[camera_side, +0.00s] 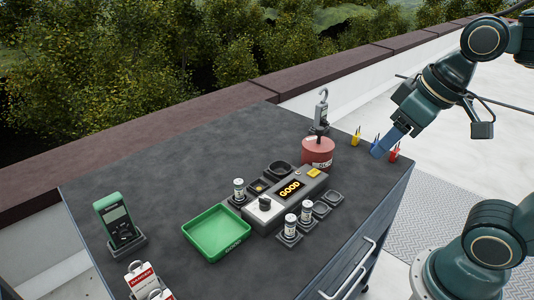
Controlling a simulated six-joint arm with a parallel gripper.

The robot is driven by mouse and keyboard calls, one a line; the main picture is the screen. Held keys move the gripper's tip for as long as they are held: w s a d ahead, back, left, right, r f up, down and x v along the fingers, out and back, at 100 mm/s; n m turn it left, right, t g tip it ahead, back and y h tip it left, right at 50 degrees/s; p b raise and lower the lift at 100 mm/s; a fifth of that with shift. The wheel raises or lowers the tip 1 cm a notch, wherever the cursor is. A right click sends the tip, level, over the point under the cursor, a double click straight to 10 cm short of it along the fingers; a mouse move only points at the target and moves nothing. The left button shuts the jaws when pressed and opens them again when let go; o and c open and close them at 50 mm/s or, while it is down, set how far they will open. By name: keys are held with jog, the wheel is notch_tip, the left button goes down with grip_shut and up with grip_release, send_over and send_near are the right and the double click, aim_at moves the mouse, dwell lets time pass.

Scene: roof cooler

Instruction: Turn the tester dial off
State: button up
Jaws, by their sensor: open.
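The tester (273,215) is a long grey box near the middle of the bench, with a lit yellow "GOOD" display. Its dial (264,202) is a small black knob on the pale left end; its exact pointer angle is too small to read. My gripper (379,153) is open, at the right end of the bench, well to the right of the dial and apart from it. Its blue fingers slant down to the left near some small coloured items. Nothing shows held between them.
A green tray (216,255) lies left of the tester. Small batteries stand in black holders (289,238) around it. A red tub (318,150) with a hook-topped device (321,112) stands behind. A green meter (117,222) and red-and-white tags (142,275) are at left. A yellow item (356,137) and red item (394,154) flank my fingers.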

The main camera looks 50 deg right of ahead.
jog(key=w+a+n+g, duration=0.2)
jog(key=w+a+g, duration=0.1)
jog(key=w, duration=0.9)
jog(key=n+g, duration=0.2)
send_over(265, 199)
notch_tip(265, 199, down, 8)
jog(key=f, duration=0.1)
jog(key=shift+r, duration=0.2)
jog(key=shift+f, duration=6.85)
jog(key=c, duration=1)
